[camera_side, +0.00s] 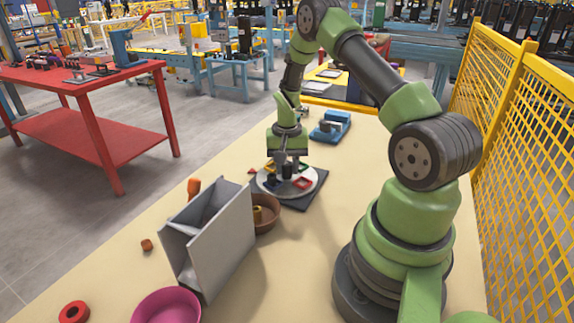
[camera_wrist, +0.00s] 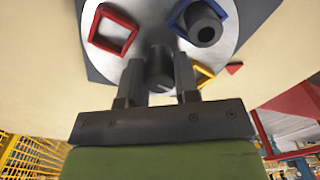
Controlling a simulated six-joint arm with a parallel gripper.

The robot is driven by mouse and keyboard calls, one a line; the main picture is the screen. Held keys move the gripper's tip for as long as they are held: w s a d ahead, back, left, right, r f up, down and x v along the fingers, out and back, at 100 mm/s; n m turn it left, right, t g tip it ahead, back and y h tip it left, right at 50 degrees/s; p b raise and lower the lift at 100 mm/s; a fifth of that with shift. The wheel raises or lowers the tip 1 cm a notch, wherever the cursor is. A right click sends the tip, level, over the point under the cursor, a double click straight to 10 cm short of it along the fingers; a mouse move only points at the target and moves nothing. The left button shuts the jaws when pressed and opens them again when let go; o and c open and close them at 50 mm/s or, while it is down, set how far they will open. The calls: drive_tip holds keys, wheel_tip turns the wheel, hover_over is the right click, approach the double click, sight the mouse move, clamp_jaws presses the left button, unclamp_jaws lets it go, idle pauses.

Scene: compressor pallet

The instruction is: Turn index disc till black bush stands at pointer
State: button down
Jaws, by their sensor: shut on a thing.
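The pale round index disc (camera_side: 290,190) lies on a dark base plate (camera_side: 317,183) and carries coloured square frames. The red pointer (camera_wrist: 234,69) sits beside the disc; the yellow frame (camera_wrist: 204,74) is nearest it. A black bush (camera_wrist: 205,32) stands in the blue frame (camera_wrist: 181,10), away from the pointer. The red frame (camera_wrist: 112,33) shows no bush. My gripper (camera_wrist: 158,80) points down over the disc, its two fingers shut on a dark round peg (camera_wrist: 160,63). The peg's foot is hidden. In the side view, my gripper (camera_side: 286,158) hides part of the disc.
A grey divided bin (camera_side: 225,240), a brown bowl (camera_side: 267,222) and a magenta bowl (camera_side: 166,306) stand nearer the side camera. A blue fixture (camera_side: 330,127) is behind the disc. A red ring (camera_side: 74,312) lies at front left. Yellow mesh fencing (camera_side: 525,170) borders the right.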

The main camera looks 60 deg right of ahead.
drive_tip(key=shift+m, duration=7.4)
drive_tip(key=c, duration=0.8)
unclamp_jaws()
drive_tip(key=shift+c, duration=0.2)
wheel_tip(320, 180, up, 10)
